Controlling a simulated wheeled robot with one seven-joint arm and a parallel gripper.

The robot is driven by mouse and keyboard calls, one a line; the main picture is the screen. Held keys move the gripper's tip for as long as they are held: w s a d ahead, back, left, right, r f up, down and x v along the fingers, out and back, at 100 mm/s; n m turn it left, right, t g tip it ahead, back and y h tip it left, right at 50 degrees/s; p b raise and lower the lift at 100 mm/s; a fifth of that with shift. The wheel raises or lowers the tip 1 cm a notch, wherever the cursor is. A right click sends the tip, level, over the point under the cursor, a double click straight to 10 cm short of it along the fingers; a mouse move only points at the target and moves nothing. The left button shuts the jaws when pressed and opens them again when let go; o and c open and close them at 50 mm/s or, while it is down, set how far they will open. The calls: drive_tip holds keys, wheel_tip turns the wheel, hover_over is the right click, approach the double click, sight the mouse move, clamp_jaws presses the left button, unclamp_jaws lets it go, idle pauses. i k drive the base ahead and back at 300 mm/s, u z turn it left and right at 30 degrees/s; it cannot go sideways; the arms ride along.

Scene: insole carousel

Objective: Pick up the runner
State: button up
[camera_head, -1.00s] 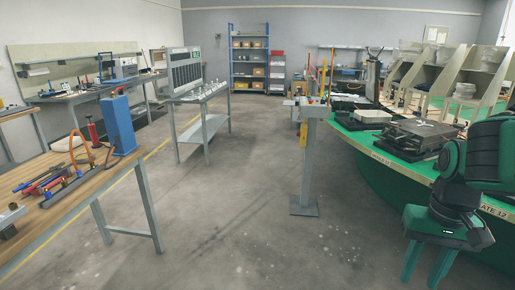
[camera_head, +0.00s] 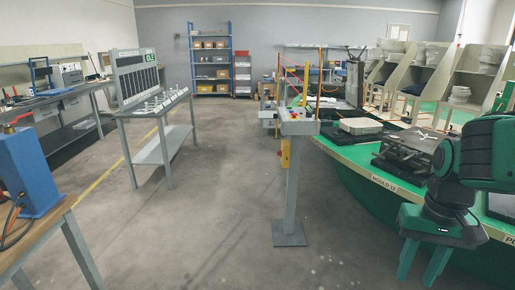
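A pale, thin branched piece (camera_head: 432,134), which looks like the runner, lies on top of a grey metal mould (camera_head: 405,158). The mould sits on the green carousel table (camera_head: 352,152) at the right, behind a label reading "MOULD 12". The piece is small, and my arm is close to its right side. My gripper (camera_head: 421,276) hangs at the lower right with its two green fingers pointing down and apart. Nothing shows between them. It is in front of the carousel's edge, apart from the mould and the piece.
A grey control pedestal (camera_head: 291,185) stands left of the carousel. A wooden bench (camera_head: 40,236) with a blue upright device (camera_head: 27,172) is at the near left. A grey rack table (camera_head: 150,105) stands beyond it. The floor (camera_head: 210,225) between bench and pedestal is clear.

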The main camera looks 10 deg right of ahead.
sight(426, 136)
drive_tip(key=z, duration=0.25)
drive_tip(key=i, duration=1.15)
drive_tip(key=z, duration=0.85)
drive_tip(key=i, duration=1.3)
drive_tip(key=z, duration=0.6)
drive_tip(key=i, duration=0.45)
drive_tip(key=z, duration=0.15)
